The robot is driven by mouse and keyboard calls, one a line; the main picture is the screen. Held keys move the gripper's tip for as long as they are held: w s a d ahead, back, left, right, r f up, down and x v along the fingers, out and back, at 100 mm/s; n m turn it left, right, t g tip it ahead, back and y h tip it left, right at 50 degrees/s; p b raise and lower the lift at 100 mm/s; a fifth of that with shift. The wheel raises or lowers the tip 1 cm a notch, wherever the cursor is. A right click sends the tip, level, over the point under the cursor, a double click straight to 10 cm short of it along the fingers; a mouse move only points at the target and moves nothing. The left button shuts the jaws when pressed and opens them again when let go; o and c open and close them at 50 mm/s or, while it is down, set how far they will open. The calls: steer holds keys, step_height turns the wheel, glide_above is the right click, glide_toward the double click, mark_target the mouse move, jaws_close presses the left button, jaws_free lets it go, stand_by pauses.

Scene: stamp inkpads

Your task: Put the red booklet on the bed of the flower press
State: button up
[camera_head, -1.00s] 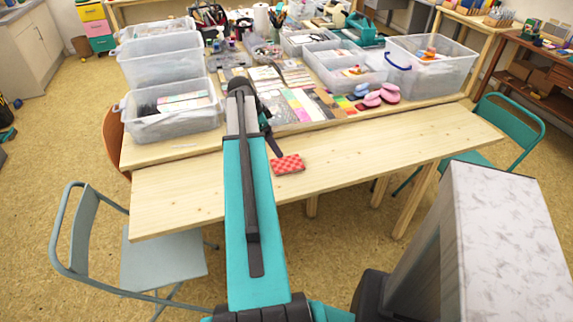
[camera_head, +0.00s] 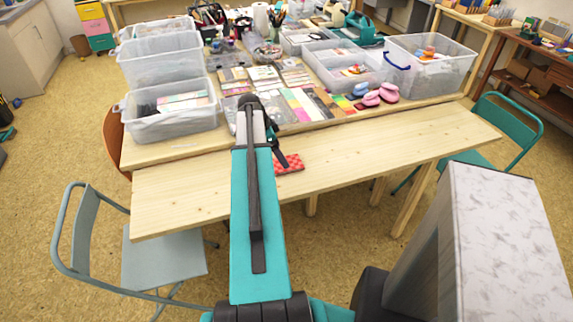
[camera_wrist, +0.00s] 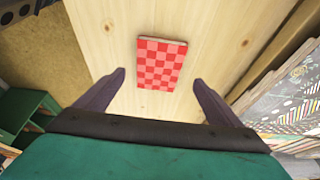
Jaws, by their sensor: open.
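In the wrist view the booklet (camera_wrist: 161,64) lies ahead of and between my fingers, slightly tilted. My gripper (camera_wrist: 160,77) is open and empty, with its two dark fingers apart on either side of the booklet's lower end. In the head view my arm hides most of the gripper; a dark finger shows at the booklet's left edge. I cannot pick out the flower press for sure; a teal device (camera_head: 364,29) stands at the back right.
Clear plastic bins (camera_head: 172,108) stand at the left, and another bin (camera_head: 430,68) at the right. Stationery, colored strips and pink punches (camera_head: 388,92) crowd the table's middle. The front wooden strip (camera_head: 400,145) right of the booklet is clear.

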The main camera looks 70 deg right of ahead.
steer(key=shift+f, duration=0.1)
steer(key=shift+p+x, duration=0.55)
steer(key=shift+x, duration=0.4)
steer(key=shift+p+x, duration=0.35)
steer(key=shift+x, duration=1.2)
steer(key=shift+s, duration=0.1)
steer(key=c, duration=1.3)
steer(key=shift+r, duration=0.2)
steer(key=shift+r+b, duration=0.55)
steer(key=shift+r, duration=0.6)
steer(key=a+b, duration=0.1)
steer(key=a, duration=0.4)
steer(key=w+a+r+b, duration=0.1)
steer(key=a, duration=0.4)
steer(key=w+a+r+b, duration=0.1)
steer(key=a, duration=0.5)
steer(key=shift+r+b, duration=0.2)
steer(key=shift+b, duration=0.15)
